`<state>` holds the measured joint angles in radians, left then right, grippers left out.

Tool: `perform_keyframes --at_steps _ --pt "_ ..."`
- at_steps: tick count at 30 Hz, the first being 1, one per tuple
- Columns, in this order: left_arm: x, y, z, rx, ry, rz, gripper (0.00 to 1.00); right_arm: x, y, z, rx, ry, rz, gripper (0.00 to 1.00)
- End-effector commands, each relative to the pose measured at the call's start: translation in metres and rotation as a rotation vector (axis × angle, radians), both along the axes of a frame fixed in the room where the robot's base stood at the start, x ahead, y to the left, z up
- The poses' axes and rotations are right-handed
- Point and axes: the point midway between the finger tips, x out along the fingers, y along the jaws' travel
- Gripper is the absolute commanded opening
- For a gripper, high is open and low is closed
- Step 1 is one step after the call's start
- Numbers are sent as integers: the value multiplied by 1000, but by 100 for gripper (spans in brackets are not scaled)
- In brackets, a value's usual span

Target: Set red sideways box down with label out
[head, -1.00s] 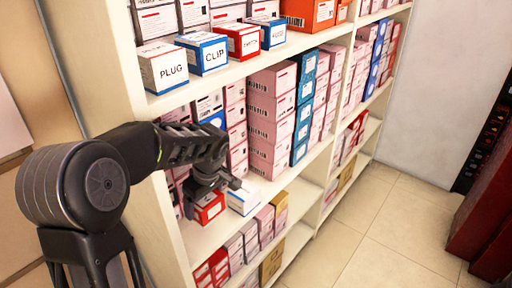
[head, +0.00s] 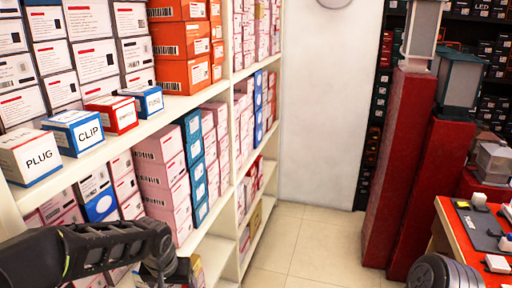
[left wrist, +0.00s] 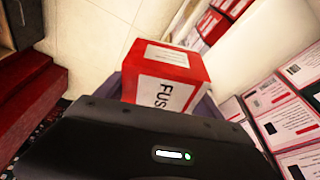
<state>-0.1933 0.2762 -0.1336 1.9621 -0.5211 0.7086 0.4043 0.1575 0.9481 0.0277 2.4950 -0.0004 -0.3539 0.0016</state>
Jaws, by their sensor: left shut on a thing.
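A red and white box (left wrist: 165,72) with "FUS" readable on its white label shows in the left wrist view. It is tilted there, and part of it is hidden behind the gripper body. My left gripper (left wrist: 163,98) is shut on this box, with one finger on each side. In the head view my left gripper (head: 172,262) is at the lower left, in front of the shelf; the held box cannot be made out there. My right gripper is not in view.
The cream shelf (head: 195,103) holds a PLUG box (head: 30,158), a CLIP box (head: 73,132), another red box (head: 111,113) and a blue box (head: 142,100) along its edge. Pink and teal boxes fill the level below. Tiled floor (head: 300,245) is open. A red-topped table (head: 450,213) stands right.

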Motion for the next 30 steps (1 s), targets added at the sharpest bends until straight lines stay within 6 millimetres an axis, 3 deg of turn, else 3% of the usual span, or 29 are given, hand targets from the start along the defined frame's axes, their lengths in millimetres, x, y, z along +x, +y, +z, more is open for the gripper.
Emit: perform_keyframes --at_steps 3,14,17,24,27,30 --pt "-2 -11 -1 -7 4 -21 33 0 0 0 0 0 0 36" --pt "-1 -19 -1 -6 4 -22 33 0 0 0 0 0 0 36" --pt "2 -41 -1 -8 4 -28 33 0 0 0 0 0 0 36" --pt "0 -122 -1 -6 5 -28 33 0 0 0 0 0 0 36" --pt "-1 -139 -1 -5 4 -22 33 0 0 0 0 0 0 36" --pt "-2 -141 -1 -6 4 -17 33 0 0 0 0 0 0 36"
